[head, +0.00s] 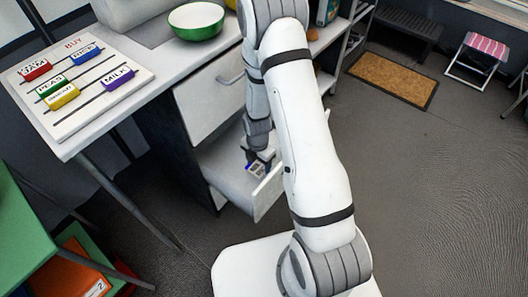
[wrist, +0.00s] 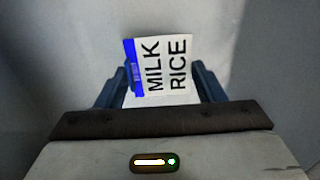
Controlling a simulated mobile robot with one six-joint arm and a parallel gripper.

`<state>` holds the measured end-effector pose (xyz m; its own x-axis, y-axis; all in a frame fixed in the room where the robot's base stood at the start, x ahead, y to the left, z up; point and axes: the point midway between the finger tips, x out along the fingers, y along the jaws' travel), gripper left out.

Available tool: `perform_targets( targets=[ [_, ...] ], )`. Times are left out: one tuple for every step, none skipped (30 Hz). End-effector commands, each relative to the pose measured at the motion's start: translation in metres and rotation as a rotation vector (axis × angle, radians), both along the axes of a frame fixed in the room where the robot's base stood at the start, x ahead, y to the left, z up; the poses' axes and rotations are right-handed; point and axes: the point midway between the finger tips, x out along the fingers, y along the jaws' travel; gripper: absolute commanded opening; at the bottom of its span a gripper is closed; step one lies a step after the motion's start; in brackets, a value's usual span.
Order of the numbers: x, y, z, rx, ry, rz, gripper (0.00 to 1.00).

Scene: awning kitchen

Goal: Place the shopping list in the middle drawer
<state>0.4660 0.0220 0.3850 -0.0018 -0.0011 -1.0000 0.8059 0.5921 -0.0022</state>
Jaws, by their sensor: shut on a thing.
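The shopping list is a small white card with a blue edge and the words MILK and RICE, clear in the wrist view (wrist: 165,72). My gripper (wrist: 160,86) is shut on it, with a dark finger on each side. In the head view my gripper (head: 261,158) points down inside an open drawer (head: 225,166), and the list (head: 257,170) shows small at its tips. The drawer is pulled out below a closed-looking drawer front (head: 208,98) with a handle. Whether the list touches the drawer floor I cannot tell. My arm hides part of the drawer.
A white board (head: 75,82) with coloured word tags lies on the counter, with a green bowl (head: 196,20) behind. A green table (head: 30,225) stands at lower left. A brown mat (head: 393,80) and pink-topped stool (head: 485,48) are at the right. The floor at right is clear.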

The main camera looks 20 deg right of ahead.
Motion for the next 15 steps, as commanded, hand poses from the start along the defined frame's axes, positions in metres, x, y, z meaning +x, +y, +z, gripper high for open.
perform_targets(
  targets=[
    [-0.001,0.0,-0.017,0.0,0.004,0.0,0.41],
    [-0.001,0.0,-0.023,0.0,0.002,-0.001,0.41],
    [-0.001,0.0,-0.031,0.0,0.004,-0.001,0.41],
    [0.009,-0.004,-0.027,0.0,-0.005,-0.003,0.41],
    [0.015,-0.007,-0.025,0.0,-0.005,-0.004,0.41],
    [0.022,-0.01,-0.025,0.001,-0.006,-0.005,0.41],
    [0.025,-0.012,-0.025,0.0,-0.004,-0.004,0.41],
    [0.029,-0.014,-0.024,0.0,-0.004,-0.003,0.41],
    [0.033,-0.016,-0.024,0.0,-0.003,-0.003,0.41],
    [0.036,-0.017,-0.024,0.0,-0.001,-0.002,0.41],
    [0.038,-0.018,-0.024,0.0,-0.002,-0.002,0.41],
    [0.04,-0.019,-0.023,0.0,-0.002,-0.002,0.41],
    [0.041,-0.02,-0.023,0.0,-0.001,-0.002,0.41],
    [0.042,-0.02,-0.023,0.0,-0.001,-0.003,0.41],
    [0.044,-0.022,-0.023,0.001,-0.001,-0.003,0.41]
  ],
)
